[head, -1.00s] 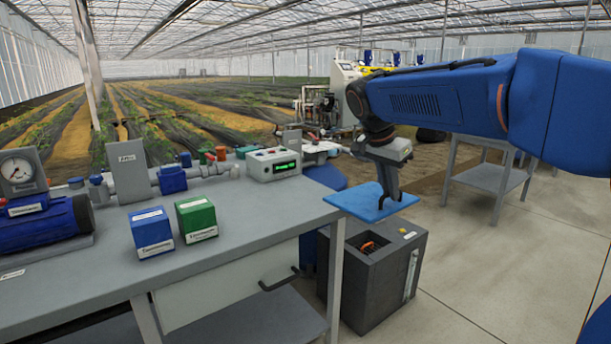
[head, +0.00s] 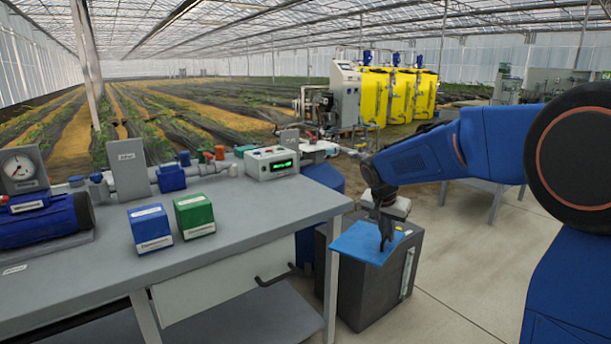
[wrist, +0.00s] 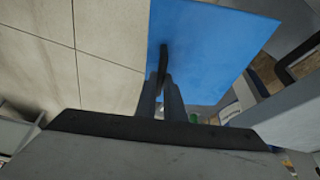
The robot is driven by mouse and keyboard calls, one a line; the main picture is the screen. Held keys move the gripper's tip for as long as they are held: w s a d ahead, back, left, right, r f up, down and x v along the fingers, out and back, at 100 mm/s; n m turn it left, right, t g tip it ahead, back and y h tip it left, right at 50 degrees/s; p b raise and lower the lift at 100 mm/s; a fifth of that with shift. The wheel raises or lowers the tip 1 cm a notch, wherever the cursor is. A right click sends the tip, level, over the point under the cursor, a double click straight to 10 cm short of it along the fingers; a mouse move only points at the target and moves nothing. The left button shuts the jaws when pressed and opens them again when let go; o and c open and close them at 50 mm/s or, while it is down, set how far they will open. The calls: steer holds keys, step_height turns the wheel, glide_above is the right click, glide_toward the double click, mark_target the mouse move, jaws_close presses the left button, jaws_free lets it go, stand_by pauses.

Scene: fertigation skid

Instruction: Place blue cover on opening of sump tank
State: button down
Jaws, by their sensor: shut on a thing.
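The blue cover (head: 355,243) is a flat square plate. The dark grey sump tank (head: 365,290) stands on the floor right of the bench. The cover lies over the tank's top in the head view and hides its opening. I cannot tell whether the cover touches the tank or is slightly above it.
The grey bench (head: 255,225) stands close left of the tank, with its leg in front. It carries a blue box (head: 151,230), a green box (head: 195,216) and a controller (head: 271,163). A blue barrel (head: 325,178) is behind the tank. Floor (head: 450,270) to the right is clear.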

steer(key=w+d+f+n, duration=0.1)
steer(key=w+f, duration=0.2)
steer(key=f, duration=0.4)
steer(key=w+d+f+n+y, duration=0.1)
steer(key=w+f, duration=0.2)
steer(key=f, duration=0.5)
steer(key=w+d+f+n, duration=0.2)
steer(key=w+f, duration=0.2)
steer(key=f, duration=0.4)
steer(key=shift+t, duration=0.4)
steer(key=shift+d, duration=0.1)
